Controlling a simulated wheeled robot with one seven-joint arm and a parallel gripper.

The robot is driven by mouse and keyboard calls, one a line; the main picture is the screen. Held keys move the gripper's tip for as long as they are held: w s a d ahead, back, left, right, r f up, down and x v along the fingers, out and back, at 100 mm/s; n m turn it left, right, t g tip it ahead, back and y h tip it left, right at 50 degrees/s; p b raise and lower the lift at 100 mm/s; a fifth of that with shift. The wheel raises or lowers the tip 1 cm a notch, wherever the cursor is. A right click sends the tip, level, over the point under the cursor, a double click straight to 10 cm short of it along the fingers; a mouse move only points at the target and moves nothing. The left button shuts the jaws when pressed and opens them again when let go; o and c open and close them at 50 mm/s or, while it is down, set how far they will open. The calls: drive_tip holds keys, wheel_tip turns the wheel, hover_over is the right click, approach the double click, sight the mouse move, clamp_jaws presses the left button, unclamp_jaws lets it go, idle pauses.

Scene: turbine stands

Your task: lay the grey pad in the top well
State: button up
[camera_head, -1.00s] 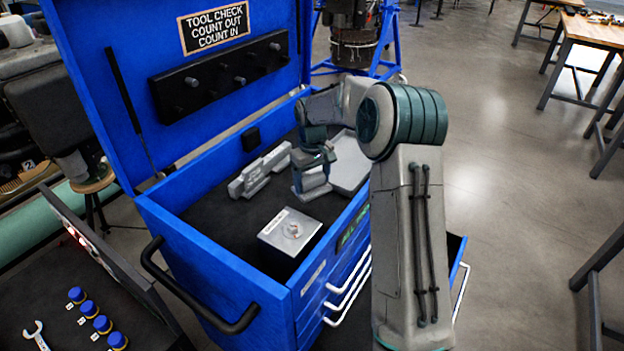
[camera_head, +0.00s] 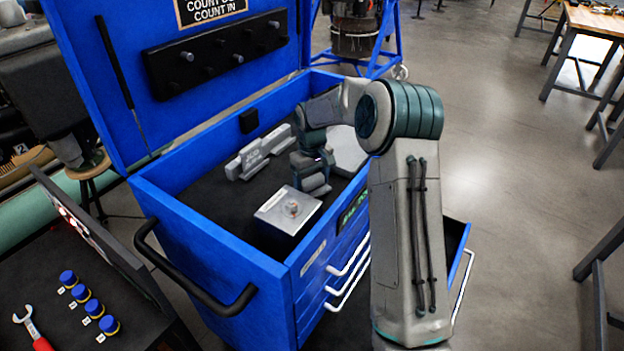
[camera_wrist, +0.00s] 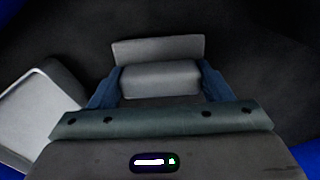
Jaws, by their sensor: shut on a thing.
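The top well (camera_head: 222,205) is the dark-floored opening of the blue tool chest, under its raised lid. My gripper (camera_head: 314,178) is over the well's right part, between the silver box and the pale tray. In the wrist view, my gripper's blue fingers (camera_wrist: 160,84) are shut on the sides of a grey block, the grey pad (camera_wrist: 158,48), with a flat plate showing beyond the fingers. Dark floor shows around the pad. I cannot tell whether its underside touches the floor. My wrist partly hides the pad in the head view.
A silver box (camera_head: 270,212) with a small knob stands near the well's front wall. A grey stepped block (camera_head: 258,153) lies toward the back. A pale tray (camera_head: 346,146) lies at right and also shows in the wrist view (camera_wrist: 38,112). The well's left floor is clear.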

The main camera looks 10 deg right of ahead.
sight(312, 179)
drive_tip(key=shift+f, duration=0.3)
drive_tip(key=o, duration=1.5)
drive_tip(key=shift+r+p, duration=2.05)
drive_tip(key=shift+r, duration=1.5)
